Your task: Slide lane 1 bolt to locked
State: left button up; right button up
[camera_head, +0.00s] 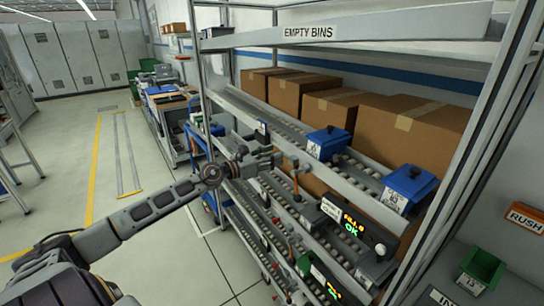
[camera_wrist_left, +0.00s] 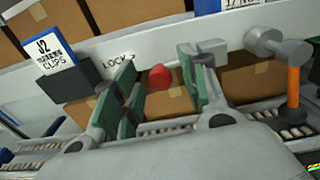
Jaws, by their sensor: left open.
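My left gripper (camera_head: 264,160) reaches in from the left to the front rail of the flow rack. In the left wrist view its two green-padded fingers (camera_wrist_left: 160,88) are open. The red knob (camera_wrist_left: 160,77) of the bolt shows between them, with a gap on each side. The rail behind it bears lettering reading "LOCK" (camera_wrist_left: 117,61), partly covered by the left finger. A grey bracket (camera_wrist_left: 212,50) sits on the rail behind the right finger. The rest of the bolt is hidden. I cannot make out the knob in the head view. My right gripper is not in view.
A lever with an orange grip (camera_wrist_left: 292,85) stands right of the fingers. A dark holder with a "J2 clips" card (camera_wrist_left: 55,52) is at left. Blue bins (camera_head: 328,143) and cardboard boxes (camera_head: 430,140) fill the upper shelf. A lit "OK" display (camera_head: 352,224) is on the rail.

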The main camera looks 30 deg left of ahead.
pick_arm(q)
jog(key=shift+w, duration=0.15)
jog(key=shift+d, duration=0.1)
jog(key=shift+c, duration=0.3)
grip_shut()
